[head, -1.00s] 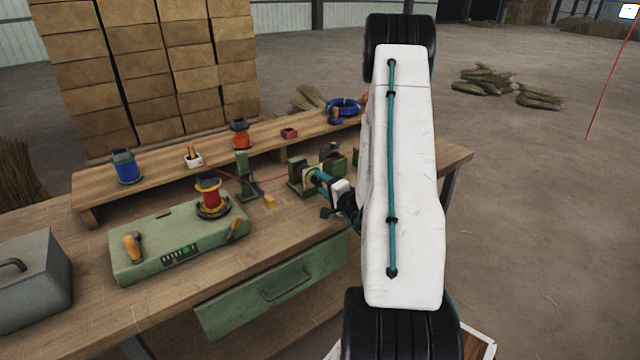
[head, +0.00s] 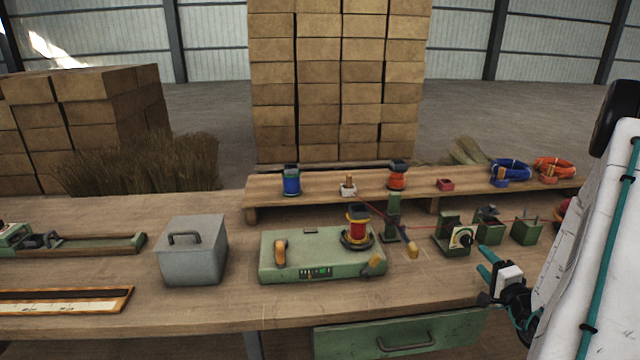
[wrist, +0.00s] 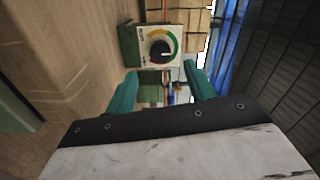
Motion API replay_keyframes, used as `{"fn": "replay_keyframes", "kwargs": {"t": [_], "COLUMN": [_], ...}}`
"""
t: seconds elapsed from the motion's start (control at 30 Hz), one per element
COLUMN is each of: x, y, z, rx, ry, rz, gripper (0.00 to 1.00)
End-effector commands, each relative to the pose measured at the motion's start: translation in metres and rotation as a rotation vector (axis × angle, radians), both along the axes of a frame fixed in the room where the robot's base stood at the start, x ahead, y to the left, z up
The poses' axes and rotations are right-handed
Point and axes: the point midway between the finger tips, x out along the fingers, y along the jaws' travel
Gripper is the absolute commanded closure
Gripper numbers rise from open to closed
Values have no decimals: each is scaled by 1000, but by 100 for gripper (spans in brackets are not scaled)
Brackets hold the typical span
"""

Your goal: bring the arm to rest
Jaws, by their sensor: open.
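My gripper (head: 487,264) is at the right of the head view, above the workbench's front part, with its two teal fingers apart and nothing between them. In the wrist view my gripper (wrist: 160,88) shows its teal fingers spread. Beyond them is a green box with a dial, the tension unit (wrist: 160,48), which also shows in the head view (head: 458,238). The fingers look apart from it. My white arm fills the right edge of the head view and hides part of the bench there.
The workbench (head: 200,307) carries a green winder (head: 315,262) with a red spool (head: 357,228), a grey metal box (head: 192,252) and a raised shelf (head: 330,190) with spools and coils. A red line runs from the winder side toward the dial box. A green drawer (head: 400,338) is below.

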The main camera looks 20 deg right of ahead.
Motion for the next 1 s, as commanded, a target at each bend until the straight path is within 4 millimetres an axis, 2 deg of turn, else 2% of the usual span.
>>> {"fn": "replay_keyframes", "kwargs": {"t": [0.17,0.27,0.37,0.47,0.57,0.67,0.7,0.8,0.9,1.0], "x": [0,2,4,6,8,1,-5,-26,-53,-81], "y": [0,12,46,85,134,189,210,257,293,316], "z": [-1,-4,-8,7,30,55,65,84,99,111], "rx": [55,177,361,499,595,649,657,636,563,443], "ry": [-10,-16,4,50,142,296,371,582,804,1018], "rz": [-1,55,199,379,583,797,877,1049,1170,1242], "gripper": [46,46,46,46,46,46,46,46,46,46]}}
